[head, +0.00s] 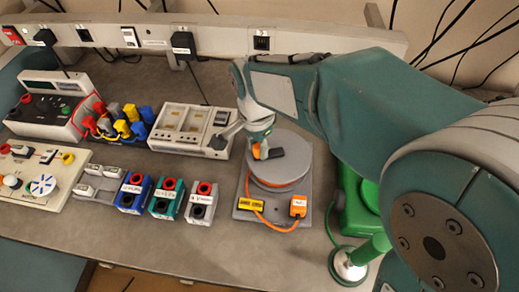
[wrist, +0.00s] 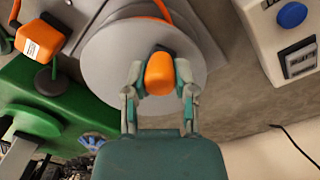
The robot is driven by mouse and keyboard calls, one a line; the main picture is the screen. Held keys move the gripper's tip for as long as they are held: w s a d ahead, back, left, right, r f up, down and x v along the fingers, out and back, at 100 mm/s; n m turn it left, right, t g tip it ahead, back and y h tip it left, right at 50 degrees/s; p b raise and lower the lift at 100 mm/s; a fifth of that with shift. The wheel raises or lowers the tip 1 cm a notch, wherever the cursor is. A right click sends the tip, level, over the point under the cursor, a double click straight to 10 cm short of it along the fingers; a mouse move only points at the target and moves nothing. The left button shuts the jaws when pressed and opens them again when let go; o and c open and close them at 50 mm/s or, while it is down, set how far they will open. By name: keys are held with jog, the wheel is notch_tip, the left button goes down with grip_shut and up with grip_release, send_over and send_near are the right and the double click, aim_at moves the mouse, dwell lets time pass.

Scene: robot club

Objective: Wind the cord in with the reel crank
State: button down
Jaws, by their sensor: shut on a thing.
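The cord reel is a round grey drum (head: 282,180) on a grey base plate, right of the middle of the bench in the head view. Its flat disc (wrist: 108,55) fills the upper middle of the wrist view. My gripper (head: 262,151) is over the drum, with its fingers on both sides of the orange crank knob (wrist: 159,76), shut on it. The orange cord (head: 250,190) runs from the drum's left side, curving along the base to an orange block (head: 298,206). This block also shows at the upper left of the wrist view (wrist: 38,40). My fingers partly hide the crank.
A yellow block (head: 250,206) sits on the reel's base. A green device (head: 360,200) stands close on the right. A grey unit (head: 190,130) stands at the left, with blue, green and grey terminal blocks (head: 167,198) in front. The front bench strip is bare.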

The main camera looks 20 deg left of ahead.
jog(key=m, duration=0.1)
jog(key=w+m, duration=0.1)
jog(key=m, duration=0.1)
jog(key=shift+w+a+m, duration=0.25)
jog(key=shift+a+m, duration=0.05)
jog(key=shift+m, duration=0.1)
jog(key=w+m, duration=0.1)
jog(key=m, duration=0.1)
jog(key=shift+w+a+m, duration=0.1)
jog(key=shift+m, duration=0.3)
jog(key=w+m, duration=0.1)
jog(key=m, duration=0.2)
jog(key=shift+w, duration=0.2)
jog(key=shift+w+d+m+y, duration=0.15)
jog(key=shift+w+m, duration=0.1)
jog(key=shift+m, duration=0.55)
jog(key=shift+w+d+m+y, duration=0.15)
jog(key=shift+w+m, duration=0.1)
jog(key=shift+m, duration=0.55)
jog(key=shift+c, duration=2)
grip_release()
jog(key=shift+w, duration=0.1)
